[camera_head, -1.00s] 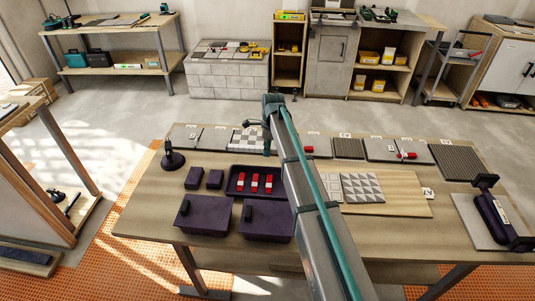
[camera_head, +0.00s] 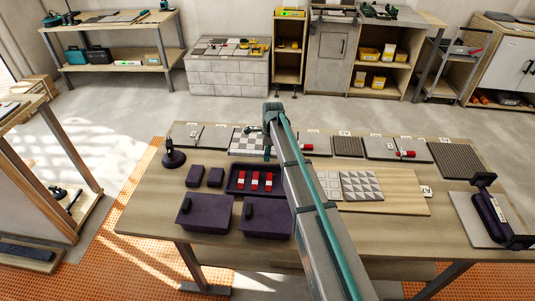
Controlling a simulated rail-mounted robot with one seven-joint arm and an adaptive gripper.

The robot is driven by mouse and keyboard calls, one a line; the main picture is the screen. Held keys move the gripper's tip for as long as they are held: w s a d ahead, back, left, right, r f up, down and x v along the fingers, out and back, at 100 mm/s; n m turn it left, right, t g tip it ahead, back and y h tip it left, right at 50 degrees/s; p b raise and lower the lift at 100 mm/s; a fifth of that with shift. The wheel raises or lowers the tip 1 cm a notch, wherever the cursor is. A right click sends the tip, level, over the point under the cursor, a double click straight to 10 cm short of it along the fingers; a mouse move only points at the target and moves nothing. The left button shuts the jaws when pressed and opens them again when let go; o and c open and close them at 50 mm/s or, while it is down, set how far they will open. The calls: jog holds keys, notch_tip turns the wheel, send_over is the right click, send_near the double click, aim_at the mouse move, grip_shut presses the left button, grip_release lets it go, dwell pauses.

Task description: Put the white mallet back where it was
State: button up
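I cannot make out a white mallet for certain in the head view; it may be hidden by my arm or too small to tell. My gripper (camera_head: 267,152) points down over the far middle of the workbench (camera_head: 150,205), by the checkered tile panel (camera_head: 246,142). Its fingers are small and partly covered by my arm, so I cannot tell whether they are open or hold anything. Red-and-white pieces lie on the row of tiles at the back, one right of my arm (camera_head: 307,147) and one farther right (camera_head: 407,154).
A dark tray (camera_head: 233,189) with several red-and-white pieces sits left of my arm. Two dark purple boxes (camera_head: 205,215) stand in front of it. A dark suction-like tool (camera_head: 173,159) stands at left. A patterned tile board (camera_head: 400,190) and a purple tool (camera_head: 490,213) lie right.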

jog(key=shift+o, duration=1.3)
jog(key=shift+r, duration=0.1)
notch_tip(320, 180, up, 12)
jog(key=d+b, duration=0.1)
jog(key=b, duration=0.1)
jog(key=shift+s+b, duration=0.15)
jog(key=shift+b, duration=0.2)
